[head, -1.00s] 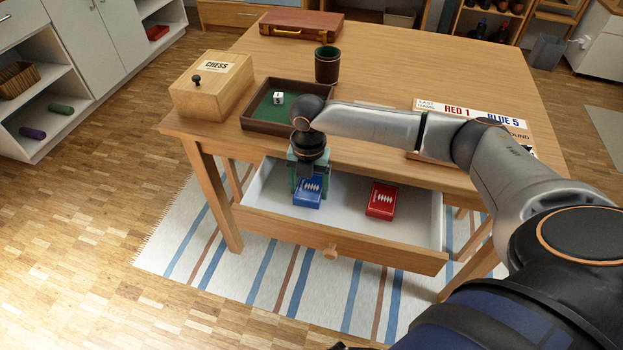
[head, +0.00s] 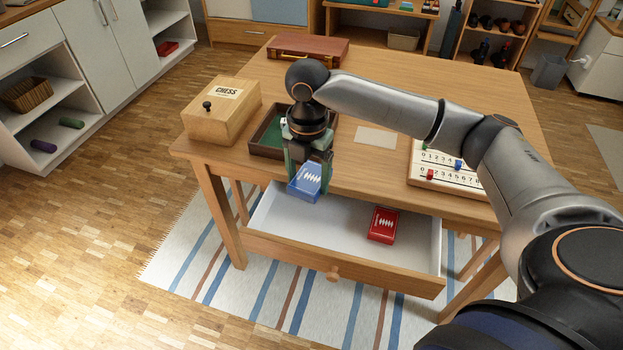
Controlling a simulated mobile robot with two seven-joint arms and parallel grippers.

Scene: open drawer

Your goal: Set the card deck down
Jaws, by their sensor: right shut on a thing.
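My right gripper (head: 308,172) points down in the head view and is shut on a blue card deck (head: 305,185). It holds the deck above the left part of the open drawer (head: 346,215), near the table's front edge. My left gripper is not in view.
The wooden table (head: 480,110) holds a chess box (head: 222,112), a green-lined tray (head: 263,146), a pale flat rectangle (head: 375,137), a score board (head: 437,175) and a brown case (head: 307,47). My right arm crosses above the table. The drawer's middle floor is clear.

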